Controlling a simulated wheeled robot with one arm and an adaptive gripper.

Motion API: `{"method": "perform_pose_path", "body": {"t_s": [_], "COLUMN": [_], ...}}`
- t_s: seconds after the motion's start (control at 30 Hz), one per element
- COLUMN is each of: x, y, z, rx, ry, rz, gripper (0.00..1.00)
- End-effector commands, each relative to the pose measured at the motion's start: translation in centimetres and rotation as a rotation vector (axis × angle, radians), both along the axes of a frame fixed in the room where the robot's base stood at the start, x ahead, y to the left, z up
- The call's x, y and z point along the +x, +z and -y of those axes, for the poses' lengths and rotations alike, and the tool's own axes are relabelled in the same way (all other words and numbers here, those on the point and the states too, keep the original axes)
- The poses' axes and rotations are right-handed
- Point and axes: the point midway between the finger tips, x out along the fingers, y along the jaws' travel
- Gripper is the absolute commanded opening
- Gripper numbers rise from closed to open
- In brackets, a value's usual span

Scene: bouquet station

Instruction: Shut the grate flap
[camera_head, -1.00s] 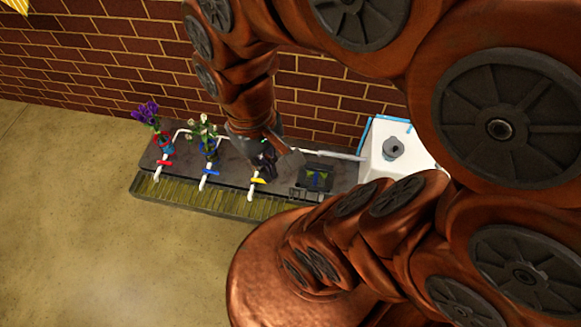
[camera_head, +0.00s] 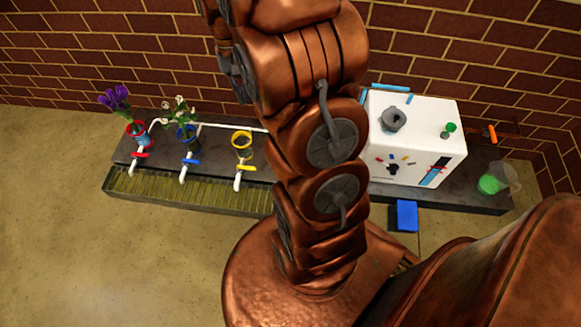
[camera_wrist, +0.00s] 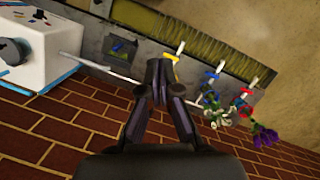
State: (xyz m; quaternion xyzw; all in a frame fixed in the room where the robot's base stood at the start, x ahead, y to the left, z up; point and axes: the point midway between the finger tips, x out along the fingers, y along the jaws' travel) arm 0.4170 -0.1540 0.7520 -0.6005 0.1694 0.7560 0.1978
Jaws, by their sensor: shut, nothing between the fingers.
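In the wrist view, a dark square opening (camera_wrist: 122,48) with green and blue inside lies in the grey counter, left of the taps. It looks like the grate flap's place, but a raised or lowered flap cannot be made out. In the head view my arm hides this part of the counter. My gripper (camera_wrist: 160,70) points toward the counter in the wrist view, its fingertips together and empty. They appear just right of the opening in the picture, apparently apart from it. The gripper itself is hidden in the head view.
A slatted drain (camera_head: 190,192) runs along the counter front below red, blue and yellow taps. Flower vases (camera_head: 136,132) and an empty yellow-rimmed vase (camera_head: 242,143) stand behind. A white machine (camera_head: 415,130), a blue box (camera_head: 403,215) and a green cup (camera_head: 490,183) are right. Brick wall is behind.

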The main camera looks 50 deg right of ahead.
Motion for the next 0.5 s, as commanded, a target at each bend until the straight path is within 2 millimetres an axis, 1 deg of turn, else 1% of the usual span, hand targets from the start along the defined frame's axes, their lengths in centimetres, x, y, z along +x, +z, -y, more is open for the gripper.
{"method": "perform_pose_path", "body": {"t_s": [0.03,0.17,0.2,0.37,0.4,0.47,0.5], "x": [0.7,2.4,2.8,4.2,4.4,4.8,5.0], "y": [-2.9,-7.5,-8.9,-14.9,-16.6,-18.9,-20.6], "z": [1.2,4.2,5.1,8.9,9.7,11.2,12.1], "rx": [0.003,0.006,0.008,0.015,0.018,0.020,0.022], "ry": [-0.026,-0.086,-0.105,-0.180,-0.198,-0.226,-0.243], "rz": [-0.009,-0.015,-0.018,-0.026,-0.029,-0.031,-0.031], "gripper": [0.00,0.00,0.00,0.00,0.00,0.00,0.00]}}
